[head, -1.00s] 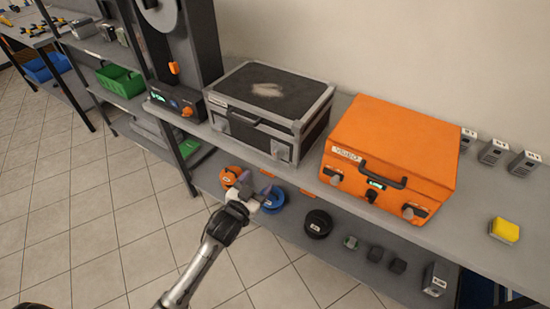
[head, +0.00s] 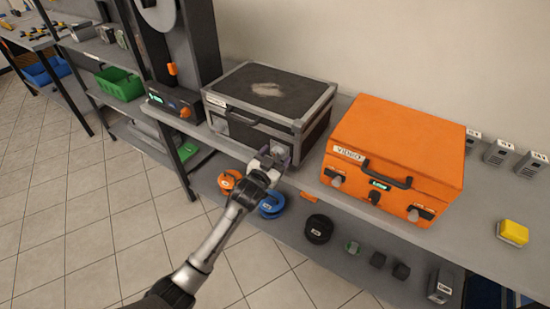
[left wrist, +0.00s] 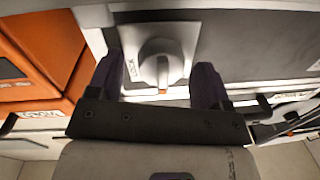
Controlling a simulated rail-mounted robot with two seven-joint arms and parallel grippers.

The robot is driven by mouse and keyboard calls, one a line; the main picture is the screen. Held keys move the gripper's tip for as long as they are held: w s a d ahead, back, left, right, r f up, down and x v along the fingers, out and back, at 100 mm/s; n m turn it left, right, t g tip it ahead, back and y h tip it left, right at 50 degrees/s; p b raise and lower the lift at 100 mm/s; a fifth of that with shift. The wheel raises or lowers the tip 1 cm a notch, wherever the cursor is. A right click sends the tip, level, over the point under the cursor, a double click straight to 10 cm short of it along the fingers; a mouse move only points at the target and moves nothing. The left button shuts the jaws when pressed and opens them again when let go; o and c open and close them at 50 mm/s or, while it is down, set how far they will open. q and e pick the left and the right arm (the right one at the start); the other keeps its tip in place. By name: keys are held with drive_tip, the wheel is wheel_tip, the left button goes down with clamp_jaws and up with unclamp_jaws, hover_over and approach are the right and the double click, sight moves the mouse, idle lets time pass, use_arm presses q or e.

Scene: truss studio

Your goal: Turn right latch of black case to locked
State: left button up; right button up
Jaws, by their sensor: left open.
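The black case (head: 270,88), with metal edges and a scuffed lid, sits closed on the upper shelf. Its right latch is largely covered by my left gripper (head: 277,152) in the head view. In the left wrist view the right latch shows as a grey turning knob (left wrist: 160,66) on a square metal plate. The open fingers of my left gripper (left wrist: 157,80) stand on either side of the knob, with visible gaps; contact cannot be seen. My right gripper is not in view.
The orange case (head: 395,150) stands close to the right of the black case. A dark device with an orange knob (head: 185,111) is on the left. Orange (head: 229,180), blue (head: 271,204) and black (head: 319,228) spools lie on the lower shelf.

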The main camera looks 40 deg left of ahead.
use_arm(q)
drive_tip(key=c, duration=0.9)
